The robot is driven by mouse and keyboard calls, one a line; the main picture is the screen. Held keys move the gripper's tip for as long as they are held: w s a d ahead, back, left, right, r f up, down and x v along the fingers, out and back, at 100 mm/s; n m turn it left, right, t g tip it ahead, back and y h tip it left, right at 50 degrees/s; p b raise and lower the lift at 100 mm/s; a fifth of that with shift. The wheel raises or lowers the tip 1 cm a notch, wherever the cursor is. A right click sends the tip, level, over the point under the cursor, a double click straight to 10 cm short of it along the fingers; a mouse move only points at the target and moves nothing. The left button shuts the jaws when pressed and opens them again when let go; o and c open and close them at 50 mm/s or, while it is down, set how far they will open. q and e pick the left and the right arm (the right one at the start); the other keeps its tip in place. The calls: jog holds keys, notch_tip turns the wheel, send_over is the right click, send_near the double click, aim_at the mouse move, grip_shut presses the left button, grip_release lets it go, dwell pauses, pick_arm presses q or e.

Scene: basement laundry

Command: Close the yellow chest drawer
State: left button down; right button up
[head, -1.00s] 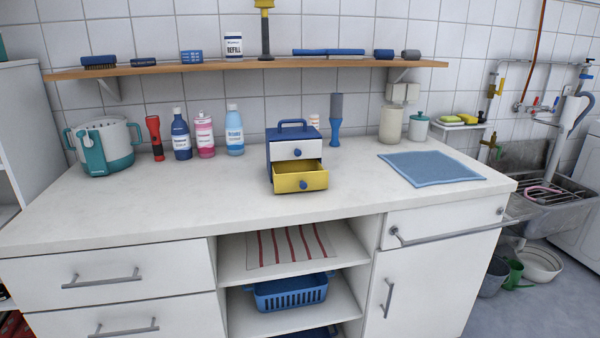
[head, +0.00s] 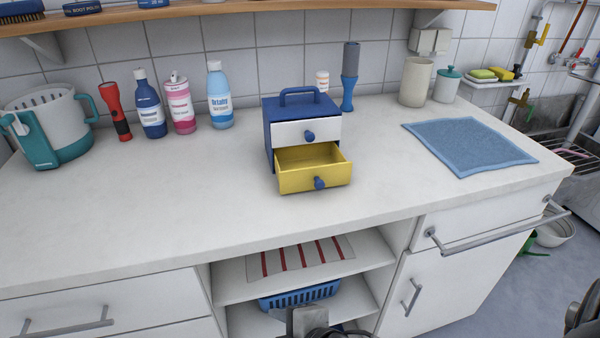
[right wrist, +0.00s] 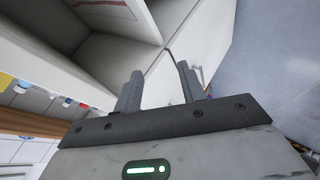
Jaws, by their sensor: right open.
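The small blue chest (head: 270,133) stands on the worktop in the head view, with a blue carry handle on top. Its white upper drawer (head: 290,133) is shut. Its yellow lower drawer (head: 305,180) is pulled out toward me, and the inside that shows is empty. A blue knob (head: 319,183) is on the yellow front. In the right wrist view my right gripper (right wrist: 159,70) is open and empty, in front of the cabinets and well away from the chest. A grey part of mine shows at the bottom edge of the head view. My left gripper cannot be made out.
Several bottles (head: 181,103) and a red torch (head: 117,110) stand left of the chest. A blue brush-like tool (head: 349,80) and a small white bottle (head: 322,82) stand behind it. A blue cloth (head: 468,146) lies at right. The worktop (head: 215,190) in front of the chest is clear.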

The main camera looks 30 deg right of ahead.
notch_tip(320, 180, up, 8)
jog(key=w+d+n+h+p, duration=0.2)
jog(key=d+n+h, duration=0.1)
jog(key=n, duration=0.7)
jog(key=n+t+h+p, duration=0.25)
jog(key=n+h, duration=0.25)
jog(key=n, duration=0.6)
send_near(320, 184)
jog(key=a+f+v, duration=0.1)
jog(key=v, duration=0.6)
jog(key=shift+h, duration=0.3)
jog(key=b+x, duration=0.1)
jog(key=x, duration=0.4)
jog(key=b+x, duration=0.2)
jog(key=x, duration=0.3)
jog(key=b+x, duration=0.1)
jog(key=x, duration=0.4)
jog(key=shift+w+d+r+b, duration=0.2)
jog(key=shift+w+d+b, duration=0.1)
pick_arm(q)
jog(key=shift+s+a+f, duration=0.1)
jog(key=shift+s+f, duration=0.1)
jog(key=shift+s, duration=0.05)
